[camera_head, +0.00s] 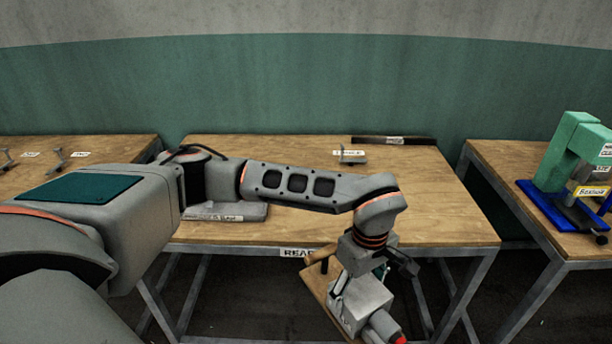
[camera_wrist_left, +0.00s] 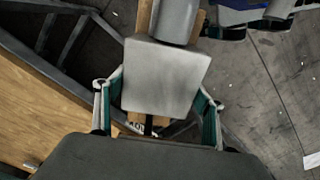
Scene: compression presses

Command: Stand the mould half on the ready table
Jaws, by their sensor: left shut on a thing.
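The ready table (camera_head: 440,215) stands in the middle of the head view, with a partly covered label (camera_head: 297,252) on its front edge. My left gripper (camera_head: 372,283) is in front of this edge and below the tabletop. In the left wrist view, its fingers (camera_wrist_left: 158,108) are on both sides of a smooth grey block, the mould half (camera_wrist_left: 165,75), and are shut on it. The block also shows in the head view (camera_head: 360,300), partly covered by the gripper. It is apart from the table. My right gripper is out of view.
A flat grey plate (camera_head: 230,212) with a label lies at the table's front left, partly behind my arm. A small bracket (camera_head: 352,157) and a dark strip (camera_head: 390,140) lie at the back. The table's right side is clear. A green press (camera_head: 570,150) stands on the right table.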

